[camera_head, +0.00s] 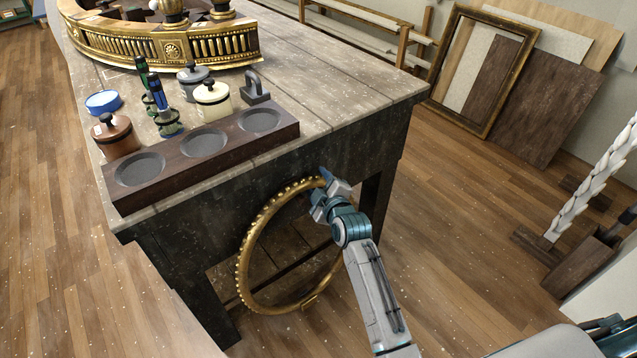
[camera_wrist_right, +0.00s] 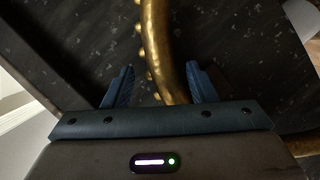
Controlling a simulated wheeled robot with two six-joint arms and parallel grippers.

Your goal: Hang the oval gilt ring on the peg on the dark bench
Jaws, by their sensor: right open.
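The oval gilt ring (camera_head: 253,236), with a beaded outer edge, is upright against the front side of the dark bench (camera_head: 385,150) in the head view. My right gripper (camera_head: 323,185) is at the ring's upper right. In the right wrist view the ring's bar (camera_wrist_right: 160,45) passes between the two blue fingers of my open right gripper (camera_wrist_right: 160,68). The bar lies close to the right finger, with a gap to the left one. I cannot make out the peg, so I cannot tell whether the ring hangs on it. My left gripper is out of view.
A dark wooden tray with three round recesses (camera_head: 245,143) sits along the bench's front edge. Lidded jars, including a cream one (camera_head: 212,100), and a gilt carved piece (camera_head: 170,45) stand behind it. A framed panel (camera_head: 483,70) leans on the wall.

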